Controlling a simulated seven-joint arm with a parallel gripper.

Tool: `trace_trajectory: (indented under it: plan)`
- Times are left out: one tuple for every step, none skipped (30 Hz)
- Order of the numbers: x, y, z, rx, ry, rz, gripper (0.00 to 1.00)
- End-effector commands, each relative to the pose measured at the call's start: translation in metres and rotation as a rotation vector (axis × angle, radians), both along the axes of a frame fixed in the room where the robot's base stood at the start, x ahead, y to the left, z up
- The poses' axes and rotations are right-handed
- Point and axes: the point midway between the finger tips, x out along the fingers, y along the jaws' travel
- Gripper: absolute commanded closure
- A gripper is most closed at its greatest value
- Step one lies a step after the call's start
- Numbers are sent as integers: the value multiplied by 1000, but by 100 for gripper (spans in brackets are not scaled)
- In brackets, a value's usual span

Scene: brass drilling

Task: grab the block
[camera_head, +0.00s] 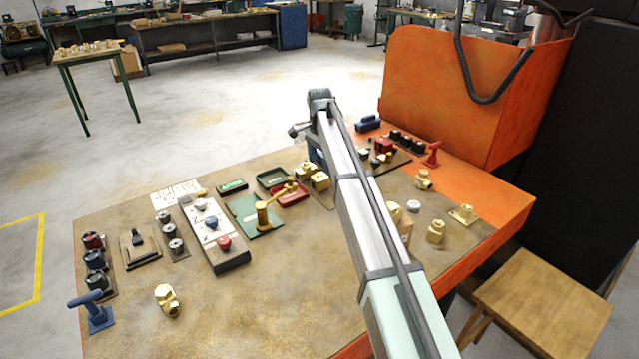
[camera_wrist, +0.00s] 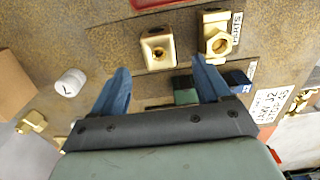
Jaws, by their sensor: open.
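Which thing is the block is not certain. A squarish brass block (camera_wrist: 157,52) with a hole in its face lies just past my fingertips in the wrist view. A second brass piece (camera_wrist: 215,42) with a hex opening lies to its right. Brass blocks (camera_head: 320,181) also show beside my arm in the head view. My gripper (camera_wrist: 160,66) is open, its two blue fingers apart, with nothing held between them. In the head view my gripper (camera_head: 315,154) is mostly hidden behind my wrist. A green and dark object (camera_wrist: 185,97) shows behind the fingers, partly covered.
The worktable (camera_head: 290,315) is crowded. A red tray (camera_head: 291,197), a green plate with a brass lever (camera_head: 263,215) and a control box (camera_head: 214,237) stand left of my arm. Several brass fittings (camera_head: 436,232) stand right. A tan block (camera_wrist: 14,86) and white cylinder (camera_wrist: 70,82) lie left.

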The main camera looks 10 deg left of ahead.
Motion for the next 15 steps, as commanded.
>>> trace_trajectory:
  plan:
    - [-1,0,-9,-1,1,0,23]
    - [-1,0,-13,0,0,0,23]
    - [0,0,-18,0,0,0,23]
    - [0,0,-20,0,0,0,23]
    - [0,0,-22,0,0,0,23]
    - [0,0,-24,0,0,0,23]
    - [0,0,-25,0,0,0,23]
    - [0,0,-26,0,0,0,23]
    - [0,0,-27,0,0,0,23]
    - [-1,0,-29,0,0,1,23]
    - [-1,0,-30,0,0,1,23]
    - [-1,0,-34,0,0,1,23]
    - [-1,0,-37,0,0,1,23]
    - [-2,0,-41,0,0,1,23]
    - [-2,0,-46,0,0,0,23]
